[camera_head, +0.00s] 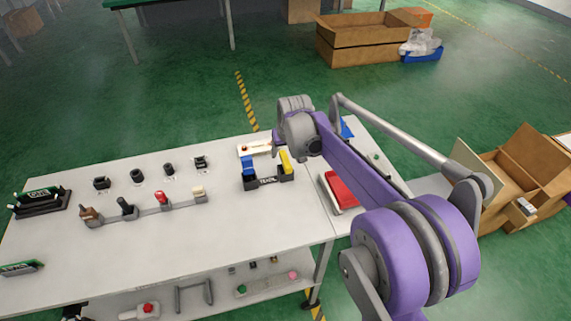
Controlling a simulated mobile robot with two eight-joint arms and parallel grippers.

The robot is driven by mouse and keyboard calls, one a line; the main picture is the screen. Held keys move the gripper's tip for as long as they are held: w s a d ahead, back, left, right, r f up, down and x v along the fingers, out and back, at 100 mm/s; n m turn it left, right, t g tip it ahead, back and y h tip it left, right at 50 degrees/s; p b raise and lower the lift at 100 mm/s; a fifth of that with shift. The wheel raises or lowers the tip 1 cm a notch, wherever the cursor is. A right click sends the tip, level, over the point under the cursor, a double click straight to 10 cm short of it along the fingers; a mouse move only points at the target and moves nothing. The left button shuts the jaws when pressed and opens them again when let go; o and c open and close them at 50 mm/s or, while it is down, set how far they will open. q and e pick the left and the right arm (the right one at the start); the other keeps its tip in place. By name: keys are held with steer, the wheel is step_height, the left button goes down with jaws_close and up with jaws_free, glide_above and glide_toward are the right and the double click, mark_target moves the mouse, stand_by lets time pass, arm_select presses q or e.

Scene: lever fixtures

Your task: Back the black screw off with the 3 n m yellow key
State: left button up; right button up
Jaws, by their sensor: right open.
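The yellow key (285,161) stands upright in a black holder (266,182) at the right of the white table, beside a blue key (247,165). Several small black fittings stand in a row at the back of the table, such as one at the left (101,183) and one further right (168,169). I cannot tell which of them is the black screw. My right gripper (276,146) is open just behind and above the yellow key, and its fingers are small and partly hidden by my arm. My left gripper is out of view.
A row of levers (160,201) with brown, black, red and cream handles stands in the middle of the table (190,240). A red tray (341,191) lies at the right, partly behind my arm. A black rack (40,203) stands at the left.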

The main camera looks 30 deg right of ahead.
mark_target(286, 159)
steer(key=x, duration=0.2)
steer(key=s+x, duration=0.1)
steer(key=x, duration=0.2)
steer(key=shift+d+f, duration=0.15)
steer(key=shift+d, duration=0.05)
steer(key=shift+s, duration=0.1)
jaws_close()
